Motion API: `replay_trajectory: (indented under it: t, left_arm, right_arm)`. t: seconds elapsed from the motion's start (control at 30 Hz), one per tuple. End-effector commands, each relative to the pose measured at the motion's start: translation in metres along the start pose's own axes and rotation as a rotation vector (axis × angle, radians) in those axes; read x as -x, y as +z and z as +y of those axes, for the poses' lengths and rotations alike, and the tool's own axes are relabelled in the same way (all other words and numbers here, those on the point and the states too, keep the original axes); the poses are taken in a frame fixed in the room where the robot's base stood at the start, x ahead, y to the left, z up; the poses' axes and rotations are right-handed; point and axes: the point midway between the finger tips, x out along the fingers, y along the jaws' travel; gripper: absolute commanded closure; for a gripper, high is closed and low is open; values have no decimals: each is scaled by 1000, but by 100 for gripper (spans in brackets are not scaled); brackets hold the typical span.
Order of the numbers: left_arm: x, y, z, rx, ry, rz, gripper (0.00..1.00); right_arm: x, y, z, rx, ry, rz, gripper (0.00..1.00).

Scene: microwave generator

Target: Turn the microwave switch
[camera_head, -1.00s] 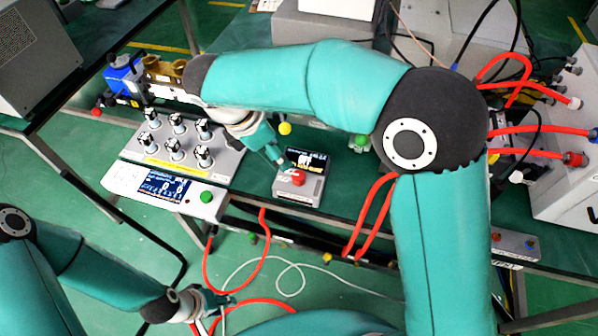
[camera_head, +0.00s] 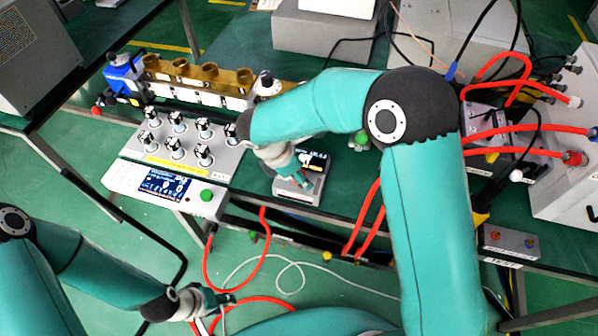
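A small grey box (camera_head: 298,196) with a dark display (camera_head: 318,157) stands near the front edge of the green bench. The red knob on its top is hidden behind my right gripper (camera_head: 303,182). The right arm reaches over the bench from the right, and its gripper points down at the knob. I cannot tell whether its fingers touch or hold the knob. My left gripper (camera_head: 226,300) is low at the lower left, in front of the bench and well away from the box. Its fingers are too small to judge.
A white switch panel (camera_head: 165,188) with a display, a green button and several black-topped knobs is left of the box. Behind it stands a brass block (camera_head: 200,78) with several holes. Red cables (camera_head: 368,215) hang close to the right arm.

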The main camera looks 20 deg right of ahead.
Motion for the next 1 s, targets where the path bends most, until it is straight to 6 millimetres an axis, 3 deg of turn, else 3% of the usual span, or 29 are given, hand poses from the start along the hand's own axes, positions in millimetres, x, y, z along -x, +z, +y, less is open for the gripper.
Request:
replay_trajectory:
  t: [0.1, 0.47, 1.0]
  left_arm:
    - [0, 0, 0, 0, 0, 0, 60]
    - [0, 0, 0, 0, 0, 0, 60]
    - [0, 0, 0, 0, 0, 0, 60]
  right_arm:
    - [0, 0, 0, 0, 0, 0, 43]
    - [0, 0, 0, 0, 0, 0, 100]
    - [1, 0, 1, -133, -54, 0, 100]
